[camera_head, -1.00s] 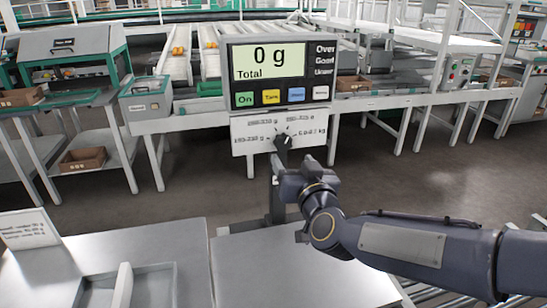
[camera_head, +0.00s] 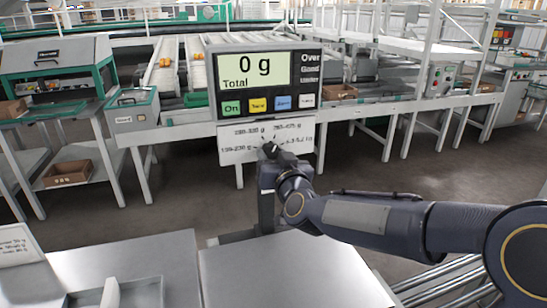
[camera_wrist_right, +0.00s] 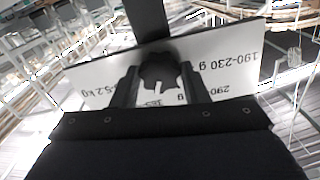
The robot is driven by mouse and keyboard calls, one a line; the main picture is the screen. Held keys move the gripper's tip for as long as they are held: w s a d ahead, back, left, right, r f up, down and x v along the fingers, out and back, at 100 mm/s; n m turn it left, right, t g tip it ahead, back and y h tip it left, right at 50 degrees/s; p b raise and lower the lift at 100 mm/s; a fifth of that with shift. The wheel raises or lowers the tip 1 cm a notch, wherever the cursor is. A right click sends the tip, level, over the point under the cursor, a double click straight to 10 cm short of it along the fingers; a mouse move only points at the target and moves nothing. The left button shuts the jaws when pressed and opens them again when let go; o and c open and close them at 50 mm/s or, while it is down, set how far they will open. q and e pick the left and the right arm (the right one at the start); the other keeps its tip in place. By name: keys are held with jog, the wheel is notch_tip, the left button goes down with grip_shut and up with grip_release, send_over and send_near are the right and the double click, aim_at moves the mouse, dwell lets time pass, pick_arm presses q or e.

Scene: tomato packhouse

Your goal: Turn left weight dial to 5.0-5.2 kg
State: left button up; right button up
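The weight dial is a black knob (camera_head: 270,148) on a white label plate (camera_head: 305,133) under the scale display. In the right wrist view the knob (camera_wrist_right: 159,70) shows a white pointer mark facing down, between two partly hidden gram labels. There "5.0-5.2 kg" reads upside down at the left and "190-230 g" at the right. My right gripper (camera_wrist_right: 161,82) has one finger on each side of the knob, apparently open with narrow gaps; firm contact is not visible. In the head view the gripper (camera_head: 270,165) partly covers the knob. My left gripper is out of view.
The scale display (camera_head: 262,75) reads 0 g above a row of coloured buttons. A bare metal table (camera_head: 290,270) lies below the arm. A tray (camera_head: 140,293) and a label card (camera_head: 18,245) are at the lower left. Conveyors stand behind.

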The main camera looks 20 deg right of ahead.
jog(key=c, duration=0.4)
jog(key=shift+o, duration=0.2)
jog(key=m+b, duration=0.2)
jog(key=m, duration=0.2)
jog(key=shift+f+m, duration=0.15)
jog(key=shift+m, duration=0.15)
jog(key=m+b, duration=0.2)
jog(key=m, duration=0.3)
jog(key=shift+b, duration=0.4)
jog(key=shift+m, duration=0.3)
jog(key=o, duration=1)
jog(key=shift+r, duration=0.2)
jog(key=shift+c, duration=0.2)
jog(key=shift+s, duration=0.1)
